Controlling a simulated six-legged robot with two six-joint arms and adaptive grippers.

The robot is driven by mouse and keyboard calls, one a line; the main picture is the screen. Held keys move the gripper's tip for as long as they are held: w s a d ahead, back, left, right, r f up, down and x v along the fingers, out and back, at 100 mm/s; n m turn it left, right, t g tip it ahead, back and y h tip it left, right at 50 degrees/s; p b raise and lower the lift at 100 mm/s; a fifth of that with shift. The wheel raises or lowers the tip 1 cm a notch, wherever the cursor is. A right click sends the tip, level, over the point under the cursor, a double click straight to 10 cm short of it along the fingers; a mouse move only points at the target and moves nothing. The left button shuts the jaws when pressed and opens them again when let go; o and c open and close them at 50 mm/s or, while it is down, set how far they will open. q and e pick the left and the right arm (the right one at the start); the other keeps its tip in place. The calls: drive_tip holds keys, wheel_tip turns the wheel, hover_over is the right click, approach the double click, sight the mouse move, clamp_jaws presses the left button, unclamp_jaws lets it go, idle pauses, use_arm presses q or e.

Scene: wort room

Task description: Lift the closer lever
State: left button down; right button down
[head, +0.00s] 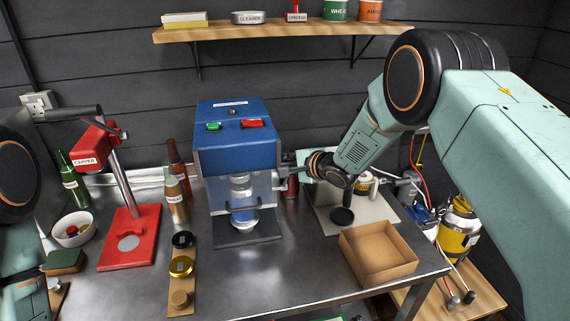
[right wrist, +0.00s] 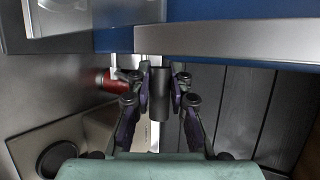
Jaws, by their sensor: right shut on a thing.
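The blue closer (head: 236,140) stands on the steel bench in the middle of the head view, with a green and a red button on top and a clear window in front. Its lever is at the right side and mostly hidden by my right gripper (head: 296,172) in the head view. In the right wrist view the lever's dark cylindrical grip (right wrist: 161,95) stands between the fingers of my right gripper (right wrist: 160,82), which is shut on it. How high the lever stands I cannot tell. Of my left arm only links show at the left edge; its gripper is out of view.
A red capper (head: 130,238) and bottles (head: 176,198) stand left of the closer. A wooden strip (head: 181,282) with round pieces lies in front. An open cardboard box (head: 378,252) is at the right front. A red can (right wrist: 112,82) is near my right gripper.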

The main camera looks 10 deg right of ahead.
drive_tip(key=c, duration=1.3)
unclamp_jaws()
drive_tip(key=shift+w+d+r, duration=0.25)
drive_tip(key=shift+r, duration=0.05)
drive_tip(key=shift+o, duration=0.5)
drive_tip(key=shift+f, duration=0.15)
drive_tip(key=shift+d+f, duration=0.1)
drive_tip(key=shift+s, duration=0.15)
drive_tip(key=shift+s+d, duration=0.15)
drive_tip(key=v, duration=1.1)
drive_tip(key=shift+s+r, duration=0.25)
drive_tip(key=shift+r, duration=0.05)
